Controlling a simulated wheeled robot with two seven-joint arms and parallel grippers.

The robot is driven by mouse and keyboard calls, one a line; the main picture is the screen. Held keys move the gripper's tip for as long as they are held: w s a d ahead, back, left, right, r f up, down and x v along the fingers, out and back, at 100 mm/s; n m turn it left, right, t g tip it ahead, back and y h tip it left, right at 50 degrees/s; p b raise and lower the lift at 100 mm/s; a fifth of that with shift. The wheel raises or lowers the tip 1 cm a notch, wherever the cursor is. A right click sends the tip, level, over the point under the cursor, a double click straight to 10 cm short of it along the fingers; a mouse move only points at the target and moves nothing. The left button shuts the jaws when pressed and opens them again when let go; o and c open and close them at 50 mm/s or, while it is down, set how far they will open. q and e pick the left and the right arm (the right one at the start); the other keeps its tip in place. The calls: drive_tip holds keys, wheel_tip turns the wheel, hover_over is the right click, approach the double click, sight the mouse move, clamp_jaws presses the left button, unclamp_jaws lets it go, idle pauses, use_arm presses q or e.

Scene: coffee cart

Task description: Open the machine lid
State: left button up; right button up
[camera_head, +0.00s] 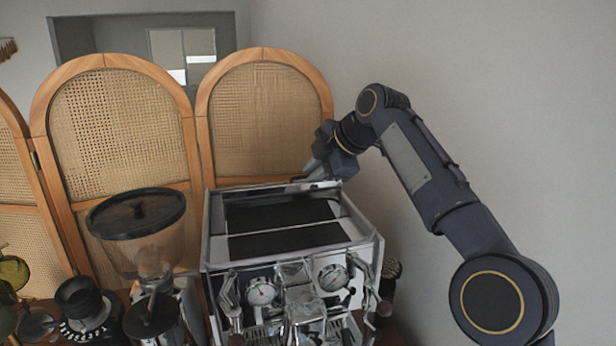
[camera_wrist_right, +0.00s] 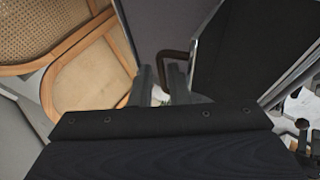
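The silver coffee machine (camera_head: 362,247) stands at the lower middle of the head view. My right gripper (camera_head: 310,174) is at the back right corner of the machine top. In the right wrist view, the two fingers of my right gripper (camera_wrist_right: 161,88) are apart. A dark bent handle (camera_wrist_right: 174,56) shows at the fingertips, with part of it in the gap between them; whether a finger touches it I cannot tell. My left gripper is not in view.
A coffee grinder with a clear hopper (camera_head: 138,215) stands left of the machine. A black round container (camera_head: 80,298) is further left. A wood and cane folding screen (camera_head: 262,118) stands close behind the machine. A bare wall is on the right.

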drive_tip(key=v, duration=0.5)
drive_tip(key=shift+s+d+r, duration=0.1)
drive_tip(key=shift+s+r, duration=0.05)
drive_tip(key=shift+r, duration=0.05)
drive_tip(key=shift+s+d, duration=0.1)
drive_tip(key=s+d+f+m+h+b, duration=0.1)
drive_tip(key=s+d+f+m, duration=0.55)
drive_tip(key=s, duration=0.35)
drive_tip(key=s+d+f+m+h+b, duration=0.1)
drive_tip(key=s+d+f+m+b, duration=0.1)
drive_tip(key=s+d+f+m, duration=0.6)
drive_tip(key=s+a+f+m+b, duration=0.1)
drive_tip(key=s+a+f+m, duration=0.2)
drive_tip(key=s+f+m, duration=0.6)
drive_tip(key=s+f, duration=1)
drive_tip(key=shift+s+f+g, duration=0.15)
drive_tip(key=shift+s+g, duration=0.15)
drive_tip(key=shift+s, duration=0.1)
